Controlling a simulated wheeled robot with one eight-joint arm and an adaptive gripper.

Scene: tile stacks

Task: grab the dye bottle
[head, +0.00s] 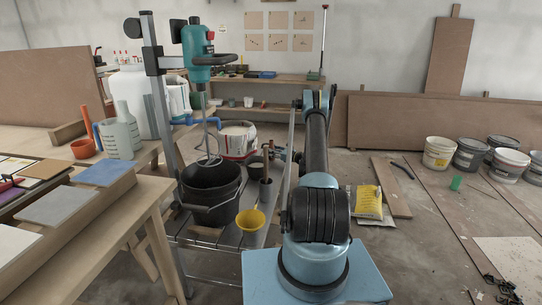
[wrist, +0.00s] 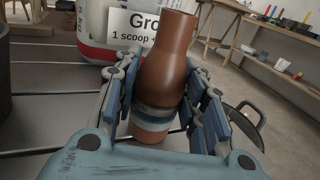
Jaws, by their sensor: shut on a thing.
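A brown bottle with a narrower neck and a blue-grey band (wrist: 168,65) stands upright in the wrist view; I take it for the dye bottle. My gripper (wrist: 165,110) has its blue-and-black fingers on both sides of the bottle's lower body, shut on it. The bottle's base is low, close to the grey slatted surface (wrist: 40,100); I cannot tell whether it touches. In the head view my gripper (head: 277,153) is small and partly hidden near my arm, by the far end of the slatted bench, and the bottle is hard to make out there.
A white and red bucket (wrist: 92,25) and a sign reading "Gro… 1 scoop" (wrist: 128,35) stand behind the bottle. Tubs stand on the floor at right.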

